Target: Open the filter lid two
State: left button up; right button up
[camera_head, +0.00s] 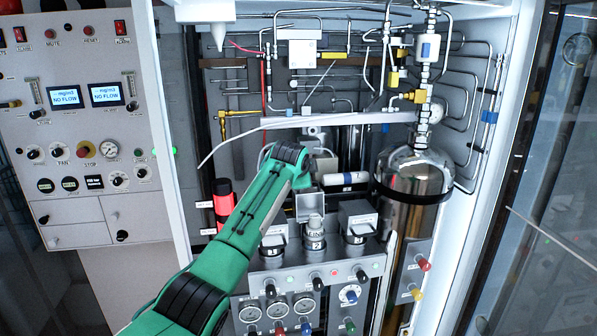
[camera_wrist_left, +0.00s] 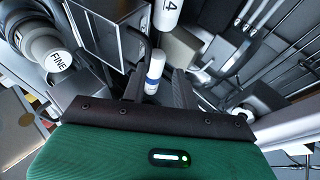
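Three filter housings stand in a row on the cabinet's panel. The left housing's grey box lid (camera_head: 275,235) and the right housing's box lid (camera_head: 356,216) look shut. At the middle housing (camera_head: 313,236), a grey box-shaped lid (camera_head: 308,205) appears tipped up, its hollow side showing. The wrist view shows this hollow lid (camera_wrist_left: 108,38) with a dark curved handle, beside a round cap marked FINE (camera_wrist_left: 62,60). My left gripper (camera_wrist_left: 156,92) is behind and above the middle housing. My right gripper is out of view.
A white cylinder with a blue band (camera_head: 345,178) is close behind the gripper. A steel tank (camera_head: 412,205) stands at right, a red cylinder (camera_head: 224,200) at left. Thin pipes fill the upper cabinet. Gauges and knobs (camera_head: 277,308) lie below the filters.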

pick_arm(q)
jog(key=b+v, duration=0.5)
jog(key=v, duration=0.6)
jog(key=shift+s, duration=0.35)
jog(key=shift+r, duration=0.15)
